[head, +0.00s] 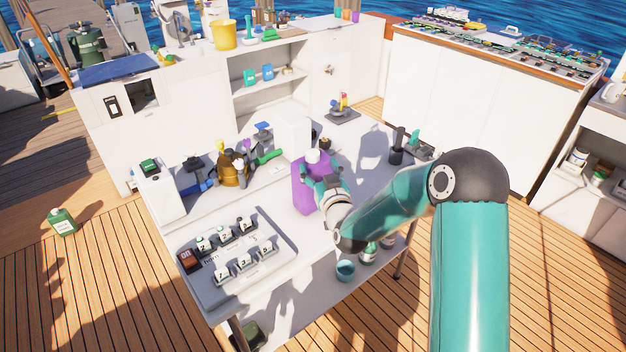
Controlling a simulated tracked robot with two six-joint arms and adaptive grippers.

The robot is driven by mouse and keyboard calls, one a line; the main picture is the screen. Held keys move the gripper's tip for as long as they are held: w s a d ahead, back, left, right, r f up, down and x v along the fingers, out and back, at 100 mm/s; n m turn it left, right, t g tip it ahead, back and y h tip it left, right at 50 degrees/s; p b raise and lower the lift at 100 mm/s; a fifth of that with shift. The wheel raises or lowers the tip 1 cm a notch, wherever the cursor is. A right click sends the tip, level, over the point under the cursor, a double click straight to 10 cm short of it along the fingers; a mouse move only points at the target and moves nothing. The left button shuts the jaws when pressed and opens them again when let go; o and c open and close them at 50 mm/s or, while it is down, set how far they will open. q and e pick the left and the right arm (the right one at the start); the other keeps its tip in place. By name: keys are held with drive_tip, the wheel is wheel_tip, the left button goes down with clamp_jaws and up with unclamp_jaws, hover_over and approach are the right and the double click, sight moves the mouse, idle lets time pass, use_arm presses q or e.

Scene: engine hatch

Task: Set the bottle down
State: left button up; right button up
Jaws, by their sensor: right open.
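A purple bottle (303,188) with a white cap stands upright on the white workbench (372,178), near its middle. My right gripper (318,182) is at the bottle's right side, with its arm coming in from the right. The gripper is open, and its fingers overlap the bottle in this view. I cannot tell whether they touch it. The bottle's base appears to rest on the bench top. My left gripper is not in view.
A switch panel (240,262) lies at the bench's front left. A dark cylinder (397,148) stands to the right. Bare bench top shows right of the bottle. A green canister (62,222) stands on the deck.

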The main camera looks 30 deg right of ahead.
sight(315, 157)
drive_tip(key=shift+w+d, duration=0.15)
drive_tip(key=shift+w, duration=0.4)
drive_tip(key=p+x, duration=0.2)
drive_tip(key=x, duration=0.2)
drive_tip(key=shift+w+d+r, duration=0.1)
drive_tip(key=shift+w+d, duration=0.05)
drive_tip(key=shift+w, duration=0.05)
drive_tip(key=shift+w+d, duration=0.1)
drive_tip(key=shift+w, duration=0.2)
clamp_jaws()
drive_tip(key=shift+r, duration=0.15)
